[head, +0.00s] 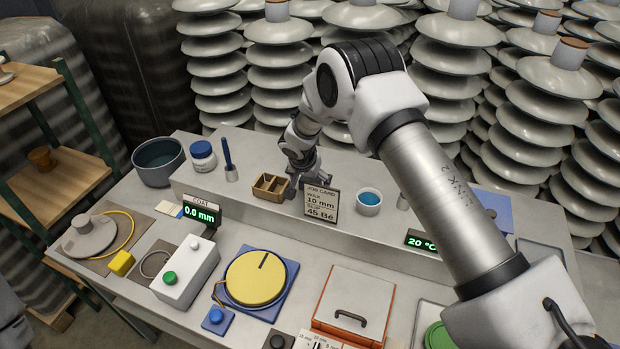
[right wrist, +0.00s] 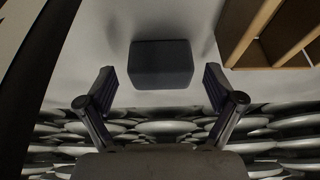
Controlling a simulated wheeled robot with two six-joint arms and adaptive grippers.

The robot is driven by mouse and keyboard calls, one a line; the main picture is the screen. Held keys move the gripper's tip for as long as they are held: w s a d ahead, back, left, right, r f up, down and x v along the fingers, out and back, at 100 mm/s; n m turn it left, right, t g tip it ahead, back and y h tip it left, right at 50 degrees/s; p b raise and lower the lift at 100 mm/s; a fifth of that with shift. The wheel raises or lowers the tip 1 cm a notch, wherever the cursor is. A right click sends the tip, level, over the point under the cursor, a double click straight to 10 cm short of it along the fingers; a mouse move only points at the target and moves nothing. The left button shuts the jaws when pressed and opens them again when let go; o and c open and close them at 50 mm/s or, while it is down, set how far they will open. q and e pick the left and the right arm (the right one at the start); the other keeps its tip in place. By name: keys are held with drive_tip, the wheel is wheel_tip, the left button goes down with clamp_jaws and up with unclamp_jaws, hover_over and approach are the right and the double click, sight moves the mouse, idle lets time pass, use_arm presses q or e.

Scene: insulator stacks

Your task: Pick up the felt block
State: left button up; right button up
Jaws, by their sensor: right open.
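The felt block (right wrist: 160,62) is a small dark grey block on the pale raised shelf, seen in the right wrist view. My right gripper (right wrist: 158,82) is open, with one finger on each side of the block's near end and a gap on both sides. In the head view my right gripper (head: 303,183) is low over the raised shelf, between the wooden box and the job card. My left gripper is not in view.
A wooden divided box (head: 271,187) stands close to the gripper, also in the right wrist view (right wrist: 270,35). The job card (head: 321,203) stands just in front. A cup of blue liquid (head: 369,198) is to the right. Insulator stacks (head: 280,80) rise behind the bench.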

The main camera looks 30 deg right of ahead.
drive_tip(key=shift+w+d+f, duration=0.1)
drive_tip(key=shift+w+f, duration=0.1)
drive_tip(key=shift+f, duration=0.15)
drive_tip(key=c, duration=1.2)
drive_tip(key=shift+r+b, duration=0.35)
drive_tip(key=shift+r, duration=0.25)
drive_tip(key=shift+c, duration=0.2)
wheel_tip(320, 180, up, 17)
drive_tip(key=b, duration=0.4)
